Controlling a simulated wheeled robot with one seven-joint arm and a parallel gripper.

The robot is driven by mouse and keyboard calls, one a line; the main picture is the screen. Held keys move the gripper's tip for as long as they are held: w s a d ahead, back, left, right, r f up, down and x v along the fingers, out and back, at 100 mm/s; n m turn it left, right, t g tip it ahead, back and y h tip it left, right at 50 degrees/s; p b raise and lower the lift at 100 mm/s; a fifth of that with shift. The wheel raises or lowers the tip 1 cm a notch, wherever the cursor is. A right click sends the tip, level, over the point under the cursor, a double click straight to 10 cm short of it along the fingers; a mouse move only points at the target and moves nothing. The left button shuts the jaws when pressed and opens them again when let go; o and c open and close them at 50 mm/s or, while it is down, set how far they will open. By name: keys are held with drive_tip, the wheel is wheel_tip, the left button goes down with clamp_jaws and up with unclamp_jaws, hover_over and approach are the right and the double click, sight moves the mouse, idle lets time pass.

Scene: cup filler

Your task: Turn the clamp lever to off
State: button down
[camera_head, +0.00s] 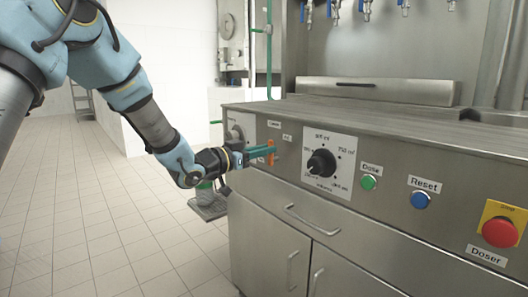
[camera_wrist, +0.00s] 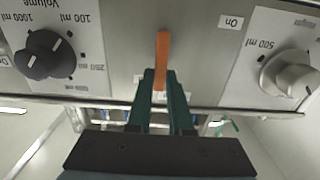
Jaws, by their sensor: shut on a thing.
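The clamp lever is a short orange bar (camera_head: 271,157) on the left part of the steel front panel. It also shows in the wrist view as an orange bar (camera_wrist: 163,48), close to upright in that picture. My gripper (camera_head: 268,152) reaches it from the left, with its green fingers on either side of the lever. In the wrist view the fingertips (camera_wrist: 160,78) are closed on the lever's near end. A label reading "On" (camera_wrist: 231,22) is to the right of the lever there. Another label by the fingertips is partly hidden and unreadable.
A black volume knob (camera_head: 321,163) is right of the lever; a grey knob (camera_wrist: 290,76) is on its other side. Farther right are the green Dose button (camera_head: 369,182), blue Reset button (camera_head: 420,200) and red stop button (camera_head: 500,232).

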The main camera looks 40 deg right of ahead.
drive_tip(key=c, duration=0.8)
unclamp_jaws()
drive_tip(key=shift+a, duration=0.1)
drive_tip(key=a, duration=1)
drive_tip(key=shift+w+a, duration=0.3)
